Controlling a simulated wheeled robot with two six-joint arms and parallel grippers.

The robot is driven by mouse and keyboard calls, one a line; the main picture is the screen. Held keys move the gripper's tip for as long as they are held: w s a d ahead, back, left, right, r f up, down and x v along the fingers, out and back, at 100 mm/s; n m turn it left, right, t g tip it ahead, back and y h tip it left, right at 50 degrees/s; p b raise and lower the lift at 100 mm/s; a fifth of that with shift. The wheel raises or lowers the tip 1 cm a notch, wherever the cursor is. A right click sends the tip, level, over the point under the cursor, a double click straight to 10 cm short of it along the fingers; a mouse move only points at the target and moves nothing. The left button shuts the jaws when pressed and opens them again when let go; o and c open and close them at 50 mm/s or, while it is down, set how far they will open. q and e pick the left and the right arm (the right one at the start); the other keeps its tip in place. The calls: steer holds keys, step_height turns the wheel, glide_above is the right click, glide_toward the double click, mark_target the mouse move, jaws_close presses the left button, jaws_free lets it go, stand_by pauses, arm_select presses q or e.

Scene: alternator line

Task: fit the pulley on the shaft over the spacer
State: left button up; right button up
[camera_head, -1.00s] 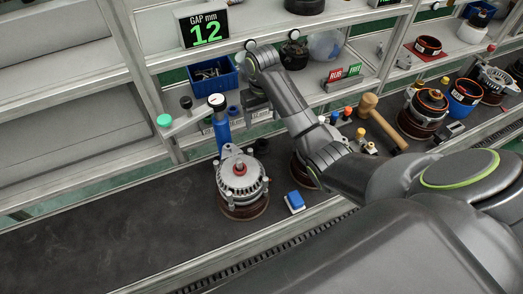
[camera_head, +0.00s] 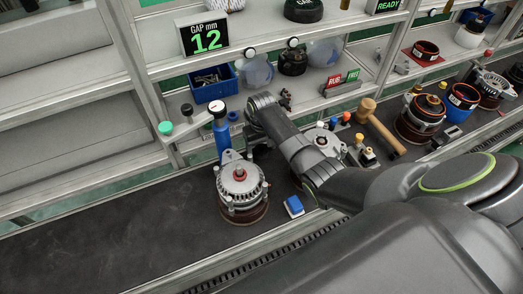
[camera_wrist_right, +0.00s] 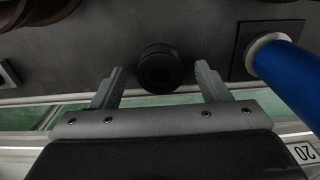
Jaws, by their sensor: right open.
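The alternator (camera_head: 240,196) stands upright on a round brown base on the dark bench. Its shaft, with a red ring (camera_head: 239,175) around it, points up; I cannot tell whether that ring is the spacer. A black round part with a centre hole, which looks like the pulley (camera_wrist_right: 160,70), stands on the bench in the right wrist view. My right gripper (camera_wrist_right: 158,67) is open, its fingers on either side of this part with gaps left and right. In the head view my right gripper (camera_head: 255,137) is behind the alternator, its fingers mostly hidden. My left gripper is out of view.
A blue post with a gauge (camera_head: 221,133) stands just behind the alternator; it is right of the pulley in the wrist view (camera_wrist_right: 290,75). A blue block (camera_head: 294,206) lies right of the alternator. A mallet (camera_head: 380,127) lies farther right. The bench's left part is clear.

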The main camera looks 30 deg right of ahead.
steer(key=shift+f, duration=0.3)
steer(key=c, duration=1.2)
steer(key=shift+r, duration=0.1)
